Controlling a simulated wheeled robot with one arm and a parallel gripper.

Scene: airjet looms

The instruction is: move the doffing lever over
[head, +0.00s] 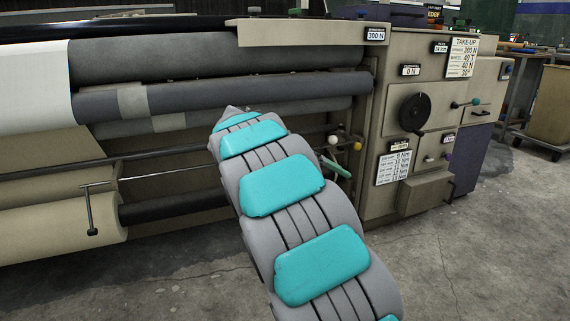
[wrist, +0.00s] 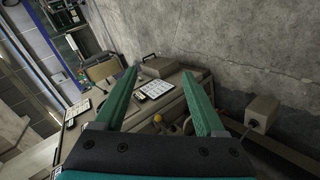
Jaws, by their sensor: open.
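No part is labelled legibly as the doffing lever, so I cannot tell which one it is. Small ball-ended levers sit at the loom's right end in the head view, with a white knob (head: 332,139) and a yellow knob (head: 357,146). In the wrist view, my gripper (wrist: 166,88) is open, with its two green fingers spread and nothing between them. A yellow knob (wrist: 187,126) shows beside the right finger, apparently beyond it. In the head view my arm hides most of the gripper; a green bar by the knobs looks like one of its fingers.
Large rolls (head: 220,62) run along the left. A T-shaped bar (head: 90,210) stands before the lower roll. Concrete floor (head: 490,250) is clear at right.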

